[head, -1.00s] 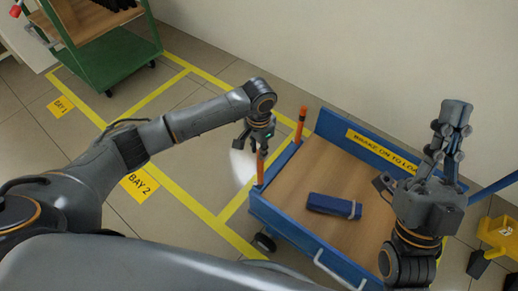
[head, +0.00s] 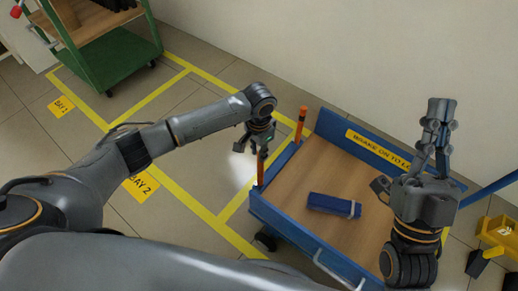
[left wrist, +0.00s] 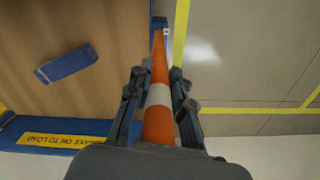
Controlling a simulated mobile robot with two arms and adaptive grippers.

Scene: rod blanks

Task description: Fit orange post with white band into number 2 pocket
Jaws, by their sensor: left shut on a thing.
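My left gripper (head: 261,146) is shut on an orange post (head: 260,170) and holds it roughly upright at the near left corner of the blue cart (head: 290,213). In the left wrist view, the post (left wrist: 158,68) has a white band (left wrist: 158,95) between the fingers (left wrist: 157,88). Its far end reaches a small blue part at the cart's corner. I cannot tell whether that end sits in a pocket or just above it. No number 2 marking is readable. My right gripper (head: 438,130) is over the cart's right side, fingers up and apparently empty; its opening is unclear.
Another orange post (head: 301,125) stands at the cart's back left corner. A dark blue block (head: 333,205) lies on the wooden deck (head: 300,185). A green trolley (head: 115,55) stands at upper left. A yellow object (head: 498,232) is at right. Yellow-marked floor left of the cart is free.

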